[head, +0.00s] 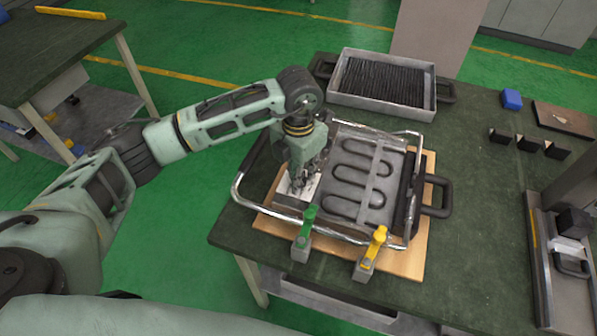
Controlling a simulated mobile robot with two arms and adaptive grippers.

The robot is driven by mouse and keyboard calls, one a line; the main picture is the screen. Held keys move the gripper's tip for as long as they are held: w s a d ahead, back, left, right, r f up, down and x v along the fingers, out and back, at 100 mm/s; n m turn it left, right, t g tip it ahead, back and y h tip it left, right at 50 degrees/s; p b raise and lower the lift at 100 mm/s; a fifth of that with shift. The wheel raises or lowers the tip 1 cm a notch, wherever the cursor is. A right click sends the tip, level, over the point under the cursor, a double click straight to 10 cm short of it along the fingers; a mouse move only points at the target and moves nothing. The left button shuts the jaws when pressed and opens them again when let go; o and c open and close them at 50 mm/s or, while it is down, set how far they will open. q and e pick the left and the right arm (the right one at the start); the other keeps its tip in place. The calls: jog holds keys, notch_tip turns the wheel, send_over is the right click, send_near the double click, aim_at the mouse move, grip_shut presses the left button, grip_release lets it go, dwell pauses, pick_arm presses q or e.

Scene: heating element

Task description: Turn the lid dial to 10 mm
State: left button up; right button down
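A metal appliance body (343,204) with a dark looped heating element (358,172) lies open on a wooden board (408,265). My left gripper (301,182) points down at a small light plate or box (291,203) at the appliance's left side. Its fingers are close to the plate, and I cannot tell whether they touch it or how far apart they are. A dial cannot be made out; the gripper may cover part of this spot. My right gripper is out of view.
A green-handled clamp (305,232) and a yellow-handled clamp (371,250) stand at the front edge. A ribbed grill tray (384,84) sits behind. A blue block (511,99), several dark blocks and a metal fixture (563,245) lie right. The right tabletop is partly clear.

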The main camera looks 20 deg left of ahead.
pick_arm(q)
grip_shut()
jog(key=shift+w+a+f+m+b, duration=0.2)
jog(key=shift+m+b, duration=0.5)
jog(key=shift+b, duration=0.5)
jog(key=shift+d+m+b, duration=0.15)
jog(key=shift+m+b, duration=0.25)
jog(key=shift+s+r+m, duration=0.1)
jog(key=shift+r+m, duration=0.1)
jog(key=shift+m, duration=0.2)
jog(key=shift+o, duration=1.9)
grip_release()
